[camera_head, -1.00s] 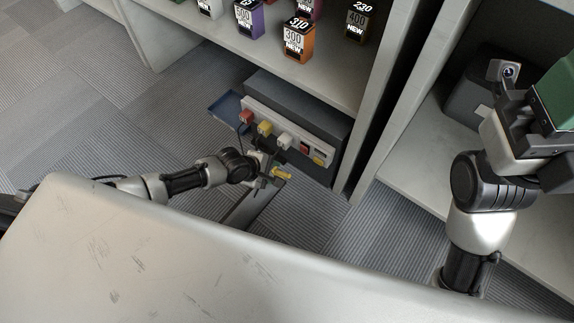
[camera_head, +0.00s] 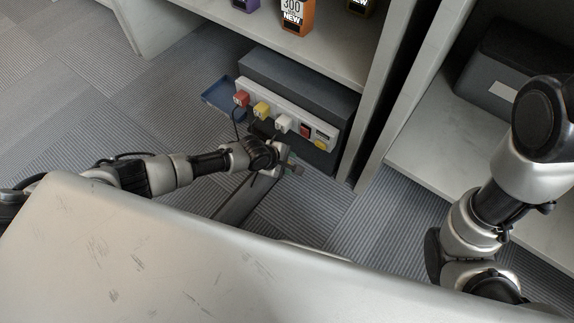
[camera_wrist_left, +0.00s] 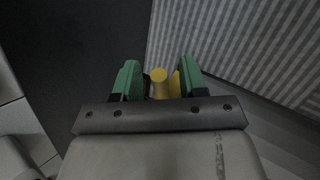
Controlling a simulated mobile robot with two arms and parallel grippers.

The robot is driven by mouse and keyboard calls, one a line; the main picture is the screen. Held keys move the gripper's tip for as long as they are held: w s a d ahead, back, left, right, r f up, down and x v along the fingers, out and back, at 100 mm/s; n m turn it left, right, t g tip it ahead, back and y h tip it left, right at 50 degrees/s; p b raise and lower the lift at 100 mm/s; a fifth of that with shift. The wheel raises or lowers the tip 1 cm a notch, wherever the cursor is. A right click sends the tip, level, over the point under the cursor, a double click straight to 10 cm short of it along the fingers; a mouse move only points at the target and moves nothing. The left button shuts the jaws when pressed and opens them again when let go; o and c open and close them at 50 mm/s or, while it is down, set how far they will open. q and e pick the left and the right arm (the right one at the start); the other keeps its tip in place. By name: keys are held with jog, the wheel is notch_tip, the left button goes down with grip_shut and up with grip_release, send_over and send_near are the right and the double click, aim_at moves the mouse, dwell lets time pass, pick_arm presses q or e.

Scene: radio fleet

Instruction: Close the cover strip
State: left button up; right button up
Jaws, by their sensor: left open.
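A pale strip panel (camera_head: 270,113) runs along the front of a dark grey box (camera_head: 300,88) under the shelf. It carries red, yellow and white plugs, a red switch and a yellow button. A blue flap (camera_head: 219,95) sticks out at the box's left end; I cannot tell which part is the cover strip. My left gripper (camera_head: 291,166) is low in front of the box, below the panel. In the left wrist view, its green fingers (camera_wrist_left: 159,80) are open, with a yellow cylinder (camera_wrist_left: 159,78) showing between them; contact is unclear. My right gripper is out of view.
A shelf (camera_head: 270,40) with ink cartridges overhangs the box. An upright panel (camera_head: 393,100) stands to its right, with another dark box (camera_head: 515,75) on a low shelf beyond. Striped carpet (camera_head: 110,120) is open to the left.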

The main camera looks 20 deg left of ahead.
pick_arm(q)
jog(key=shift+w+d+f, duration=0.1)
jog(key=shift+f, duration=0.05)
grip_shut()
dwell(0.4)
